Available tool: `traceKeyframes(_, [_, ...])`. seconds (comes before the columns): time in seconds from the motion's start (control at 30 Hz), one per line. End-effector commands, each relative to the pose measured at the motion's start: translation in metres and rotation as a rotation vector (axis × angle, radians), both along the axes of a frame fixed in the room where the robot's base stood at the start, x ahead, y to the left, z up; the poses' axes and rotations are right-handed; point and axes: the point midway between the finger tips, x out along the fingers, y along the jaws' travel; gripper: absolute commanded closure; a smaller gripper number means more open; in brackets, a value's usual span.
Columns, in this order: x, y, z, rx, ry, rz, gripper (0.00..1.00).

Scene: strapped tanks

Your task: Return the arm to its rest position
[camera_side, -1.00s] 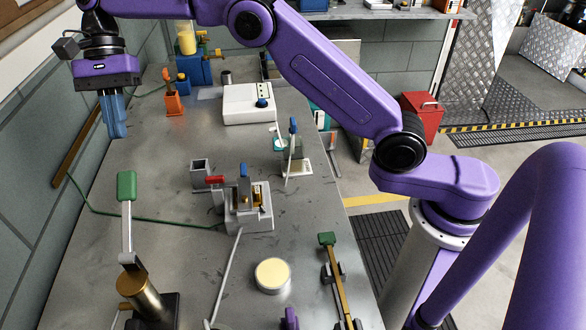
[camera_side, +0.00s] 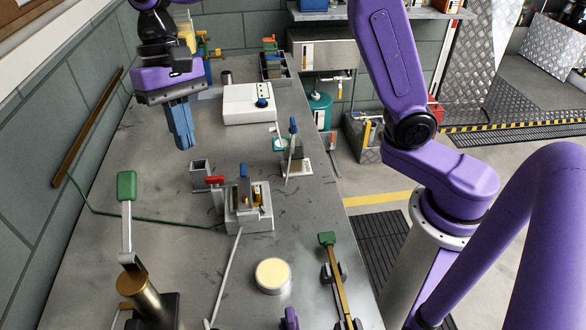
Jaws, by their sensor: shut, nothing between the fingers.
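My gripper (camera_side: 183,143) hangs over the back left part of the grey workbench (camera_side: 130,150), with its blue fingers pointing down. The fingers are together and hold nothing. They are apart from everything on the bench, in the picture left of and below the white box (camera_side: 248,104). My purple arm reaches up out of the top of the picture, so its upper links are cut off.
A clamp device with red and blue handles (camera_side: 246,205) stands mid-bench. A green-handled lever on a brass cylinder (camera_side: 144,292) is front left. A round pale-topped can (camera_side: 272,276) and a green-ended brass lever (camera_side: 340,285) are in front. A blue-handled clamp (camera_side: 294,150) stands at right.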

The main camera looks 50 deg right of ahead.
Motion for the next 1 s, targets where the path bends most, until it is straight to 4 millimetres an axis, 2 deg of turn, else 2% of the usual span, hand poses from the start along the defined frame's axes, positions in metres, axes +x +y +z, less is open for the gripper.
traceKeyframes(0.03, [-0.015,-0.010,0.000,0.001,-0.021,0.059,1.00])
traceKeyframes(0.37, [-0.103,-0.079,-0.020,0.003,-0.156,0.476,1.00])
traceKeyframes(0.7, [-0.190,-0.165,-0.053,0.012,-0.278,0.938,1.00])
traceKeyframes(0.9, [-0.223,-0.202,-0.072,0.019,-0.320,1.137,1.00])
traceKeyframes(1.0, [-0.230,-0.210,-0.076,0.020,-0.330,1.188,1.00])
